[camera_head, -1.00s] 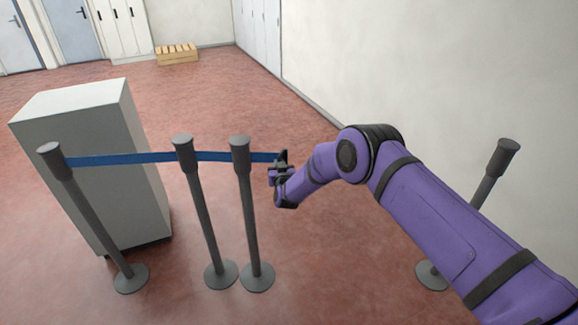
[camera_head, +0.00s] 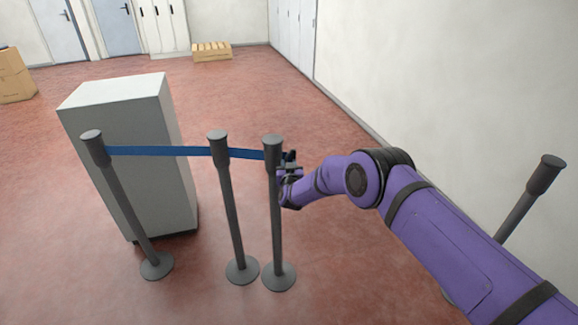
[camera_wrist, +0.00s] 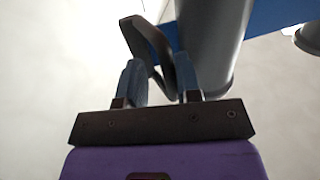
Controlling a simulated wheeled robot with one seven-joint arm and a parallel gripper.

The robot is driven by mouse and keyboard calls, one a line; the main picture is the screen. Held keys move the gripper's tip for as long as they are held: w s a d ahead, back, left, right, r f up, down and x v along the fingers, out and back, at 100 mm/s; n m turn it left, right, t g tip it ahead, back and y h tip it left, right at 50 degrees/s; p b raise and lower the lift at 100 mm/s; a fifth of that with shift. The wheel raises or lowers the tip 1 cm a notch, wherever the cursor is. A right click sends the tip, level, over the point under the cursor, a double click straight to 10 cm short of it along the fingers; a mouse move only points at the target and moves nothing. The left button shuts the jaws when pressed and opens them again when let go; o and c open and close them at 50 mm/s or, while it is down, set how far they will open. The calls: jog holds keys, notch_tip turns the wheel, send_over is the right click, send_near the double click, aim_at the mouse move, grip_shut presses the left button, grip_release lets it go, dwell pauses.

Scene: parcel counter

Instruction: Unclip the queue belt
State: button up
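The blue queue belt (camera_head: 160,151) runs from the left post (camera_head: 120,190) past the middle post (camera_head: 228,195) to the third post (camera_head: 274,215). My gripper (camera_head: 288,168) is just right of the third post's top. The third post (camera_wrist: 212,40) is close beside the clip there, with some belt (camera_wrist: 275,14) behind. Whether clip and post touch I cannot tell.
A fourth post (camera_head: 530,200) stands at the right, partly behind my arm, with no belt visible on it. A grey cabinet (camera_head: 130,150) stands behind the left post. The red floor beyond is open.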

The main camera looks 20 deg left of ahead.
jog(key=shift+o, duration=0.2)
jog(key=v, duration=1)
jog(key=shift+s+d, duration=0.2)
jog(key=shift+s, duration=0.15)
